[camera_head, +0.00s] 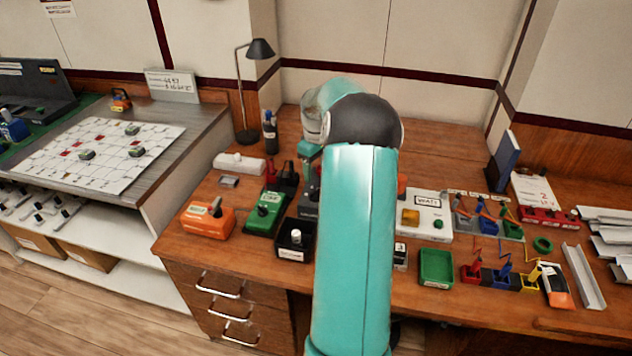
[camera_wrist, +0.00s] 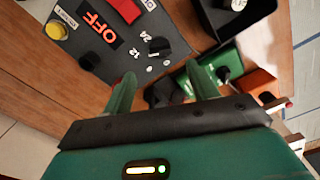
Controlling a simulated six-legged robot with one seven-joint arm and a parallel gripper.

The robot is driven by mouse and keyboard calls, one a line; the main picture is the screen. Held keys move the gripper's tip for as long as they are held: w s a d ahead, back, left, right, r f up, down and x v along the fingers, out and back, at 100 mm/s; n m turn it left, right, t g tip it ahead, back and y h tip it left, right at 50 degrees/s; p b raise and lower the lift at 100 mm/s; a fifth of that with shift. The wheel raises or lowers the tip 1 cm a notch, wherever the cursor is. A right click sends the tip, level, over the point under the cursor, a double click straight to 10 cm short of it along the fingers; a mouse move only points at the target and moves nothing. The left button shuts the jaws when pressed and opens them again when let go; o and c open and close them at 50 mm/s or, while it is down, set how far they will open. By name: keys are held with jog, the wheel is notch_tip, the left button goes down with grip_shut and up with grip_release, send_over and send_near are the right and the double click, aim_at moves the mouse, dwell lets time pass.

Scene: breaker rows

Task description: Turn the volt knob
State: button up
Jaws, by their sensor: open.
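In the wrist view, a dark grey panel (camera_wrist: 103,42) carries an orange OFF display, a yellow button, a red switch and two dark knobs. The black knob (camera_wrist: 159,46) beside the marks 12 and 24 appears to be the volt knob. The second dark knob (camera_wrist: 88,61) is at the panel's lower left edge. My gripper (camera_wrist: 160,70) is open and empty, its two green fingers apart. The marked knob shows just beyond and between the fingertips, with no visible contact. In the head view, my arm hides most of the panel and the gripper's fingertips.
A black box (camera_head: 295,238) with a white knob, a green box (camera_head: 266,212) and an orange box (camera_head: 208,218) stand left of my arm. A white unit (camera_head: 424,222), a green tray (camera_head: 436,267) and several coloured clips stand right. A lamp (camera_head: 243,95) stands behind. The bench is crowded.

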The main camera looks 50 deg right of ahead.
notch_tip(320, 180, up, 6)
dwell(0.9)
